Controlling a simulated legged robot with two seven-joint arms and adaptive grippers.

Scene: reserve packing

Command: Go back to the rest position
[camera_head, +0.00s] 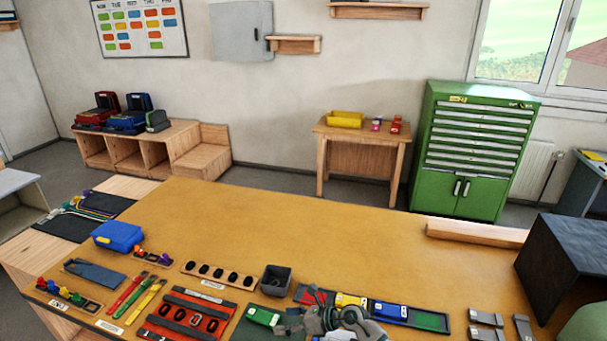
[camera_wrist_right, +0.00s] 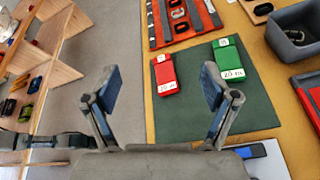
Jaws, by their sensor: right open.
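My right gripper (camera_head: 297,322) is low at the front edge of the table in the head view, and its arm comes in from the bottom. In the right wrist view its two fingers (camera_wrist_right: 161,88) are spread apart with nothing between them. Beyond the fingers, a red block (camera_wrist_right: 166,75) and a green block (camera_wrist_right: 228,62) with white labels lie on a dark green mat (camera_wrist_right: 185,120). The green block also shows in the head view (camera_head: 263,316), left of the gripper. My left gripper is in neither view.
The wooden table (camera_head: 330,230) has a clear far half. A grey bin (camera_head: 276,280), an orange tray (camera_head: 190,314) and a long tray with coloured sections (camera_head: 430,320) lie around the gripper. A dark box (camera_head: 560,260) stands at right; a blue case (camera_head: 118,236) at left.

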